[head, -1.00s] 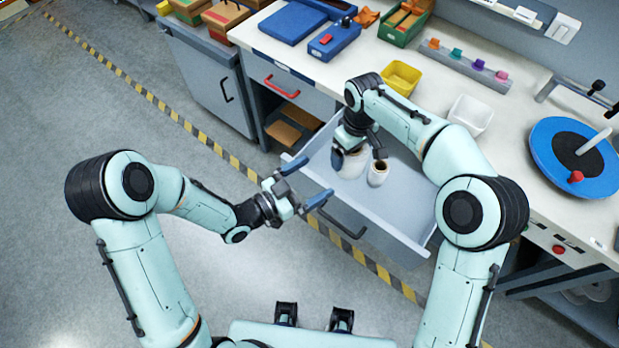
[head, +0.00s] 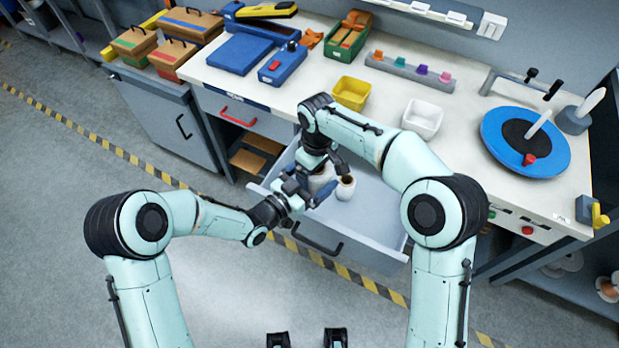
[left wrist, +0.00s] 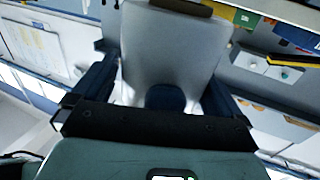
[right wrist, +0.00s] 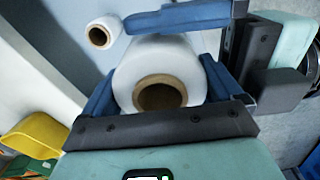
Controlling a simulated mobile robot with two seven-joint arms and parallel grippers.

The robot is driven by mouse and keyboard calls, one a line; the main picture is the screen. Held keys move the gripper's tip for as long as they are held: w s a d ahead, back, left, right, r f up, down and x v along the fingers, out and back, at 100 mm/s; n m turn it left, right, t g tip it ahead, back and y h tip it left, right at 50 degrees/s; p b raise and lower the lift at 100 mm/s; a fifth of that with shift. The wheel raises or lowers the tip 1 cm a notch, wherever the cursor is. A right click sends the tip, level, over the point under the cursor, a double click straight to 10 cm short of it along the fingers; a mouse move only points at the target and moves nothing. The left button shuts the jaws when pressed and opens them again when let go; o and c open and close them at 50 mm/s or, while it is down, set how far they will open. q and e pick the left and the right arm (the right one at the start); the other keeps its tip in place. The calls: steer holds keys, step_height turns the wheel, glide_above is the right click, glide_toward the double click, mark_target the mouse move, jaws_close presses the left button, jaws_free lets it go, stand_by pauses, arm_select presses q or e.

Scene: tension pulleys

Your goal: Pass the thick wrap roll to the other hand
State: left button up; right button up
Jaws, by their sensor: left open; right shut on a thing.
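The thick wrap roll (head: 321,181) is white with a brown core, held over the open drawer (head: 372,212). My right gripper (head: 325,163) is shut on it. In the right wrist view the roll (right wrist: 158,78) sits between the blue fingers, its core end facing the camera. My left gripper (head: 308,181) is open at the roll from the left. In the left wrist view the roll (left wrist: 175,45) stands between its spread fingers, with a blue finger of my right gripper in front of the roll's lower part. Contact of the left fingers with the roll is unclear.
A thinner wrap roll (head: 345,188) stands in the drawer close beside the grippers; it shows in the right wrist view (right wrist: 101,35). On the bench behind are a yellow bin (head: 351,93), a white bin (head: 422,118) and a blue turntable (head: 550,155). The floor at left is clear.

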arm_select(q)
steer(key=shift+s+d, duration=0.1)
arm_select(e)
steer(key=shift+a, duration=0.1)
arm_select(q)
steer(key=c, duration=1)
steer(key=shift+d+r, duration=0.1)
arm_select(e)
steer(key=o, duration=1)
steer(key=shift+r, duration=0.15)
